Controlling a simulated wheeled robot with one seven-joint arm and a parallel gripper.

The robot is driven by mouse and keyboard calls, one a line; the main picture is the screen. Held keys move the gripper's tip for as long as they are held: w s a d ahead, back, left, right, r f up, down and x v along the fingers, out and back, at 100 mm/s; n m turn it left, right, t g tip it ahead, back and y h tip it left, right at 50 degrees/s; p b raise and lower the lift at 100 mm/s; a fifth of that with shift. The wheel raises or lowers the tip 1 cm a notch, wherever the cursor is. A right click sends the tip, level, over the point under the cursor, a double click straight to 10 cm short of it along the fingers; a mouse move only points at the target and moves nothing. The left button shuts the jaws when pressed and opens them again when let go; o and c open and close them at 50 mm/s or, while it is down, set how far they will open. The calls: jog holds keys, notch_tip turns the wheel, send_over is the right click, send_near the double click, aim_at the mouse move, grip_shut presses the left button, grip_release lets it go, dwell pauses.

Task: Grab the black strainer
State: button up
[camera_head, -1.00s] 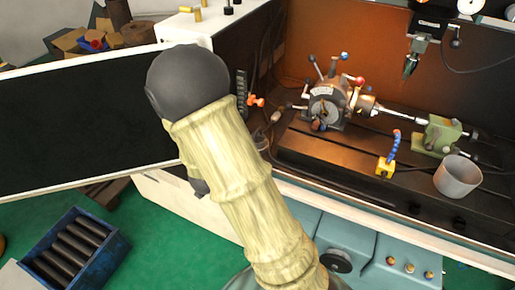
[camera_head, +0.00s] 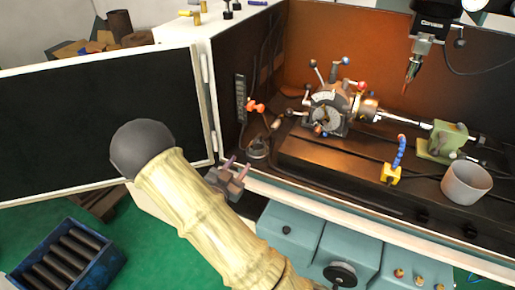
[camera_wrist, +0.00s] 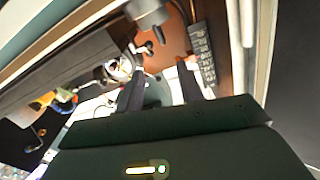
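A small dark round cup-like thing (camera_head: 258,148) stands at the left front inside corner of the machine enclosure. It may be the black strainer, but it is too small to be sure. In the wrist view a dark grey cylinder (camera_wrist: 148,12) at the top edge, partly cut off, looks like the same thing. My gripper (camera_head: 236,167) is at the enclosure's front left opening, just left of and nearer than the cup. In the wrist view my gripper (camera_wrist: 160,78) has its two fingers apart, with nothing held between them.
An indexing chuck (camera_head: 330,112) with ball-ended levers stands on the dark machine bed (camera_head: 310,150). A grey cup (camera_head: 466,184) and a blue hose on a yellow base (camera_head: 391,173) are to the right. The open door (camera_head: 100,125) is at left. A keypad (camera_head: 240,98) hangs on the inner wall.

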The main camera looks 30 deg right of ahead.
aim_at(255, 141)
jog(key=p+x, duration=0.1)
jog(key=x, duration=0.9)
jog(key=shift+w+d, duration=0.25)
jog(key=shift+d, duration=0.05)
jog(key=p+x, duration=0.1)
jog(key=x, duration=0.4)
jog(key=shift+w+a, duration=0.1)
jog(key=shift+w, duration=0.2)
jog(key=shift+c, duration=0.5)
grip_shut()
